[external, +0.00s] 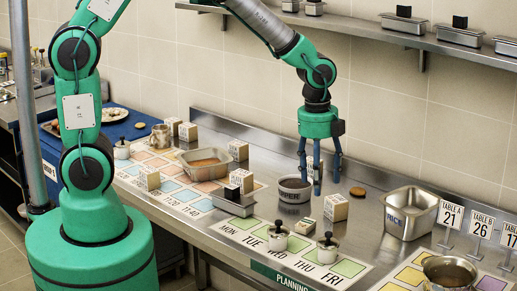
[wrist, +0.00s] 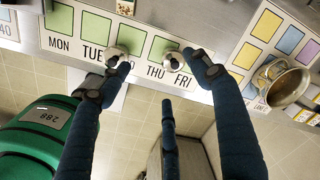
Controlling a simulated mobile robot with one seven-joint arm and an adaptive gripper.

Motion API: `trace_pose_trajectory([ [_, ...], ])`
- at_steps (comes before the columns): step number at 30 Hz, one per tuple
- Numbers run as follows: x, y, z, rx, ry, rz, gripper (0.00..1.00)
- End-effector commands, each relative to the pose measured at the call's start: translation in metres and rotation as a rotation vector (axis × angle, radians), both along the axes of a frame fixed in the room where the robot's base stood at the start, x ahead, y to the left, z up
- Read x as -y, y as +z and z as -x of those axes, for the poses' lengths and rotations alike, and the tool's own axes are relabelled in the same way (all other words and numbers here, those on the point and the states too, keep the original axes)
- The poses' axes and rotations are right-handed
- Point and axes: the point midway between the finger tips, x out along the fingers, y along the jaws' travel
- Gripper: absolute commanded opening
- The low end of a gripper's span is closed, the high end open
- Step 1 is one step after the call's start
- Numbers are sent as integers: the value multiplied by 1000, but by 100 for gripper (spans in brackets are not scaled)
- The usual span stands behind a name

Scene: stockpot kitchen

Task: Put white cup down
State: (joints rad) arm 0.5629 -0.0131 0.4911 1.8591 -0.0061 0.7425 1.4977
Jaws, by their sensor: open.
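My gripper (external: 315,178) is open above the steel counter, its fingers pointing down with nothing seen between them. Its fingers also spread apart in the wrist view (wrist: 158,68). Two small white lidded pots with black knobs stand on the weekday board, a left one (external: 277,236) and a right one (external: 327,249). The wrist view shows them near the fingertips.
A white box (external: 336,207) stands close in front of the gripper. A steel bin (external: 409,213) and table-number signs (external: 450,215) are to the right, with a steel pot (external: 449,272) nearer. A brown disc (external: 358,191) lies behind. A shelf (external: 420,40) hangs above.

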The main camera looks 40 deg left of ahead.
Motion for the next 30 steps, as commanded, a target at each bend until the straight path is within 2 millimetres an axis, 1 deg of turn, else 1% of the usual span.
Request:
trace_pose_trajectory([
  [1, -15, 19, -2, 16, 72, 13, 63],
  [2, -23, 29, -2, 24, 119, 22, 63],
  [6, -67, 75, 3, 57, 354, 61, 63],
  [11, -117, 122, 17, 94, 626, 113, 63],
  [15, -159, 157, 37, 124, 861, 165, 63],
  [17, -176, 170, 47, 136, 962, 190, 63],
  [22, -221, 202, 80, 169, 1243, 265, 63],
  [27, -260, 224, 119, 199, 1523, 351, 63],
  [30, -278, 232, 142, 214, 1676, 405, 63],
])
